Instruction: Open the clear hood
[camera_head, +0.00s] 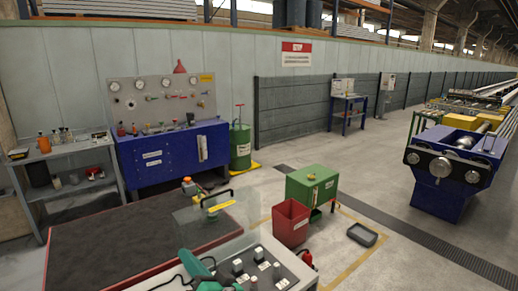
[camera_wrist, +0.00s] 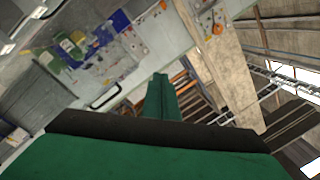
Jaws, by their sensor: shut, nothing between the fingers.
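The clear hood (camera_head: 200,222) is a see-through panel in the lower middle of the head view, at the far side of the grey control box (camera_head: 262,268). I cannot tell from these views how far the hood is tilted. In the wrist view a black handle (camera_wrist: 105,97) shows to the left of my fingers. My green gripper (camera_wrist: 158,82) is shut and empty, apart from the handle. Green parts of my arm show at the bottom of the head view, in front of the hood.

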